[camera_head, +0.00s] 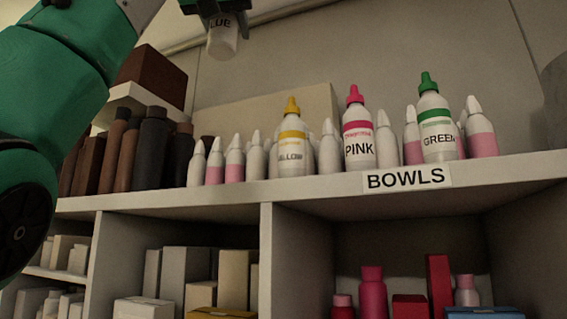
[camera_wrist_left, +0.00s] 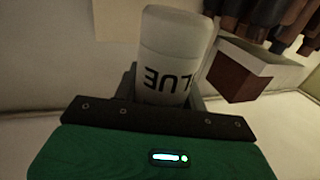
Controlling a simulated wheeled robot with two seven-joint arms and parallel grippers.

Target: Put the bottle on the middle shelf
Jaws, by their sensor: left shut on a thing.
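A white bottle (camera_head: 222,42) whose label reads partly "LUE" hangs below my left gripper (camera_head: 228,8) at the top of the head view. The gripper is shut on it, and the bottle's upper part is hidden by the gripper. The bottle also shows in the left wrist view (camera_wrist_left: 176,45), between the fingers, with its lettering upside down. In the head view it appears above the long shelf (camera_head: 330,192) with the BOWLS label, apart from the things there. My right gripper is not in view.
On that shelf stand a yellow bottle (camera_head: 291,145), a pink bottle (camera_head: 358,132), a green bottle (camera_head: 436,125), several smaller white-and-pink bottles and dark bottles (camera_head: 152,145) at the left. Boxes (camera_head: 235,280) and pink containers (camera_head: 373,292) fill the compartments below. The shelf front is crowded.

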